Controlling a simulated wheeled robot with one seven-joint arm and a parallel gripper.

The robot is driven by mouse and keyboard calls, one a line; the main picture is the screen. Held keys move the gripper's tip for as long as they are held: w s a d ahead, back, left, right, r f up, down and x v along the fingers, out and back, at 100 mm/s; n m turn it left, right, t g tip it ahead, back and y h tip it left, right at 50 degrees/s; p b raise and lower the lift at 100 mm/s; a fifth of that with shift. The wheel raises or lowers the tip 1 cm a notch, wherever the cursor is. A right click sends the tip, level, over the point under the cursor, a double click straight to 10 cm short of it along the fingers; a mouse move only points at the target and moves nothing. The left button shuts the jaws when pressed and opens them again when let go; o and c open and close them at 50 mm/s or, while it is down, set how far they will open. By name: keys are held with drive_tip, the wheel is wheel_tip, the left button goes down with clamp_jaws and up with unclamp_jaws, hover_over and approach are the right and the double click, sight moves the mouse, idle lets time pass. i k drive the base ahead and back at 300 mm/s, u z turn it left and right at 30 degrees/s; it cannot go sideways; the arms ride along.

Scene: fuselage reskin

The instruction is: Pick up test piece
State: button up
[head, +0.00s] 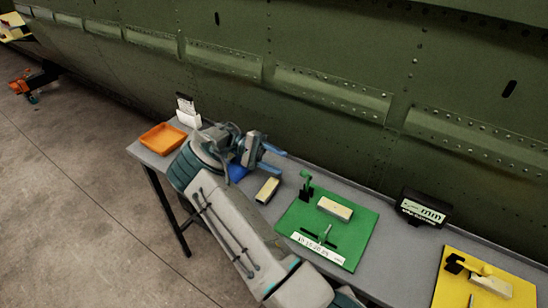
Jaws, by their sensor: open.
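A pale beige block with dark sides (267,190) lies on the grey bench just below and in front of my gripper. A second pale block (335,207) lies on the green board (361,222), between a dark green clamp-like fitting (306,186) and a T-shaped one (323,236). I cannot tell from looks alone which block is the test piece. My gripper (277,161) has two blue fingers spread apart, empty, pointing right above the bench. It touches neither block. A blue patch (238,172) is partly hidden behind my gripper.
An orange tray (163,138) and a white card holder (187,110) stand at the bench's left end. A black display (424,208) stands right of the green board. A yellow board with a pale piece (490,284) lies at lower right. The green riveted fuselage (330,60) rises behind.

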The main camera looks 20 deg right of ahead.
sight(337, 210)
drive_tip(key=k, duration=1)
